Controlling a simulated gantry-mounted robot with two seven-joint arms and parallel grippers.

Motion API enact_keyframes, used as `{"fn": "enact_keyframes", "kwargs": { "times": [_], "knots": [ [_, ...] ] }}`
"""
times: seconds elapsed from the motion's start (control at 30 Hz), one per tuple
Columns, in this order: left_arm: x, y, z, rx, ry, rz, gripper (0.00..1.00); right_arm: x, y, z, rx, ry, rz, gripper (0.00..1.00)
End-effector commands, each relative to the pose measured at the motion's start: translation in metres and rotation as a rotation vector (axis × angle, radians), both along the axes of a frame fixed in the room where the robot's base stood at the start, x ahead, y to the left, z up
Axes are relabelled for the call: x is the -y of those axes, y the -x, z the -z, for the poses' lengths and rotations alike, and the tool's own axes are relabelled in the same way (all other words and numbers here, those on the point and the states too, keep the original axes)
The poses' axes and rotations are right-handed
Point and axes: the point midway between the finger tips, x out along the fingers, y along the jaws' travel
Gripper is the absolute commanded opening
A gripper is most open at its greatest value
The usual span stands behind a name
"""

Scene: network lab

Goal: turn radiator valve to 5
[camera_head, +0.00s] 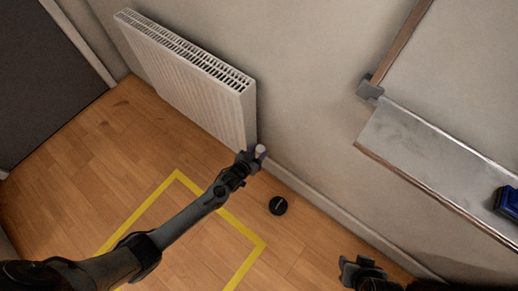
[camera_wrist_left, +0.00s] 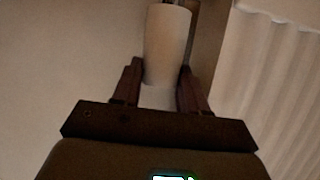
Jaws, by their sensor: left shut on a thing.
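The white radiator (camera_head: 190,80) is mounted on the wall at the upper left. Its valve (camera_head: 260,151) is a pale knob at the radiator's near lower corner. My left gripper (camera_head: 252,157) is at that valve. In the left wrist view the valve (camera_wrist_left: 167,45) is a pale cylinder between the two fingers of my left gripper (camera_wrist_left: 160,92), which is shut on it. No number on the valve can be read. My right gripper (camera_head: 360,268) is at the bottom, well away from the valve; its jaw opening cannot be made out.
A black round object (camera_head: 278,205) lies on the wooden floor near the skirting board. Yellow tape (camera_head: 240,228) marks a rectangle on the floor. A metal ledge (camera_head: 430,155) juts from the wall at right, with a blue object (camera_head: 508,203) on it.

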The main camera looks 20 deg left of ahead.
Motion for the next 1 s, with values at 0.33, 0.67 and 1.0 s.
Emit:
{"fn": "enact_keyframes", "kwargs": {
  "times": [0.33,0.67,1.0],
  "knots": [
    [-0.0035,-0.0013,-0.0002,0.000,-0.003,0.171,0.13,-0.0019,-0.0001,-0.0059,-0.001,-0.008,0.005,0.43],
    [-0.0029,-0.0014,0.0002,0.001,-0.001,0.212,0.13,-0.0022,-0.0001,-0.0064,-0.001,-0.009,0.006,0.43],
    [-0.0028,-0.0013,0.0002,0.001,-0.001,0.211,0.53,-0.0012,0.0000,-0.0061,-0.001,-0.005,0.003,0.43]
  ]
}}
